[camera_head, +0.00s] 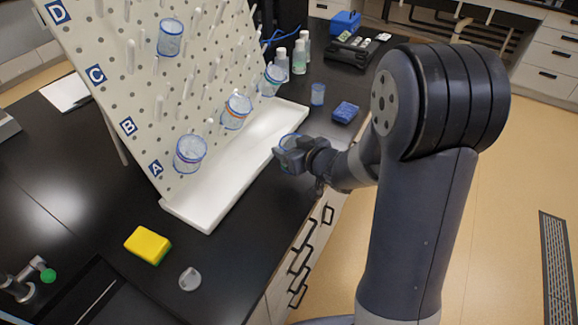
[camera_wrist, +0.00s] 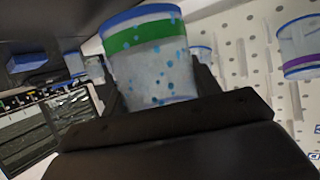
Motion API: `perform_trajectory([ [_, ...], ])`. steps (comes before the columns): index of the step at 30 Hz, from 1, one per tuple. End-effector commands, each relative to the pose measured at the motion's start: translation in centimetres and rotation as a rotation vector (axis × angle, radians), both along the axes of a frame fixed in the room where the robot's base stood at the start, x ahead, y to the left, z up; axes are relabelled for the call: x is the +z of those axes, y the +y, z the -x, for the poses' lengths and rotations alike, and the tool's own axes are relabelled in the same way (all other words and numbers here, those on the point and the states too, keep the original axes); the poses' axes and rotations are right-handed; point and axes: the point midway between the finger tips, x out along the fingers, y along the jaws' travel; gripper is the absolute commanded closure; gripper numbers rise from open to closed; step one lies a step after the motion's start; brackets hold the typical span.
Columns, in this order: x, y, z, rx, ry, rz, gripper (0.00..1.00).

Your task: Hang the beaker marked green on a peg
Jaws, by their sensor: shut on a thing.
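The beaker marked green (camera_wrist: 152,62) fills the middle of the wrist view. It is clear, with a green band, a blue rim and blue drops on its wall. My gripper (camera_head: 291,158) is shut on it, in front of the white tray at the foot of the pegboard. In the head view the beaker is mostly hidden by my gripper. The white pegboard (camera_head: 112,60) leans at the left with rows lettered A to D and many white pegs. Several beakers hang on it, among them one high up (camera_head: 171,38), one with an orange band (camera_head: 236,112) and one low at the left (camera_head: 190,153).
The white drip tray (camera_head: 210,205) runs along the board's foot. A yellow sponge (camera_head: 148,245) and a grey round piece (camera_head: 190,279) lie in front. A blue sponge (camera_head: 345,112), a small blue cup (camera_head: 318,94) and bottles (camera_head: 299,57) stand behind my gripper.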

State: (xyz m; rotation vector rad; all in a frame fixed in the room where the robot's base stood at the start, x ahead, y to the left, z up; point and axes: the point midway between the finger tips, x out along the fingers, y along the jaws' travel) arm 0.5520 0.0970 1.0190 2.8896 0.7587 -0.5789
Motion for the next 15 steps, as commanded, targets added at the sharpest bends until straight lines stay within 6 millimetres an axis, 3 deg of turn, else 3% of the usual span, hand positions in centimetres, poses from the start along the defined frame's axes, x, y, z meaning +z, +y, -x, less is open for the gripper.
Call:
perform_trajectory([
  [15, -5.5, 0.0, 0.0, 0.000, 0.001, 0.000, 0.64],
])
